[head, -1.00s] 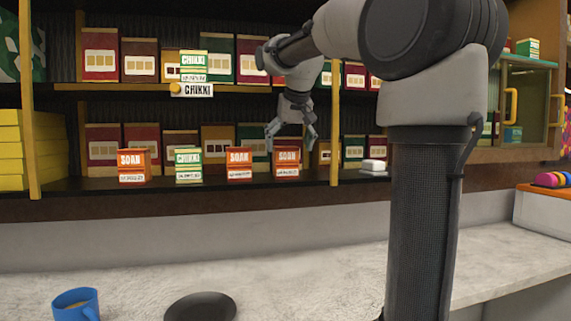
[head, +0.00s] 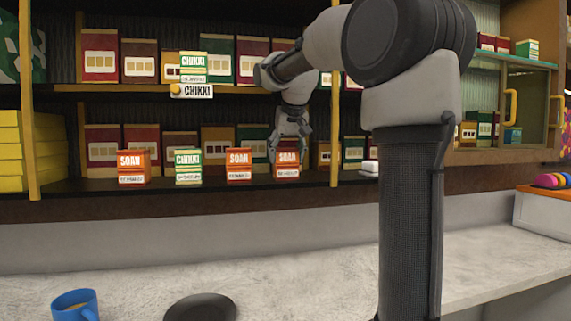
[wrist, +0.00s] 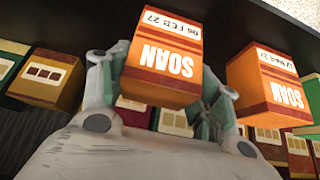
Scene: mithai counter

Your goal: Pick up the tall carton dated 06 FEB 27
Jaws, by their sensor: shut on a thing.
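An orange-red SOAN carton (wrist: 163,55) with a white label reading 06 FEB 27 is between the fingers of my gripper (wrist: 160,90) in the wrist view, where it appears upside down. My gripper is shut on it. In the head view this is the rightmost SOAN carton (head: 287,165) on the lower shelf, with my gripper (head: 290,140) reaching it from above and behind its front. I cannot tell whether its base still touches the shelf. A second SOAN carton (wrist: 268,88), its date partly legible as MAR 27, stands beside it in the wrist view.
To the left on the lower shelf stand a SOAN carton (head: 239,165), a green-and-white CHIKKI carton (head: 188,167) and another SOAN carton (head: 131,166). A yellow shelf post (head: 335,130) and a small white object (head: 370,168) are close on the right. Boxes line the back.

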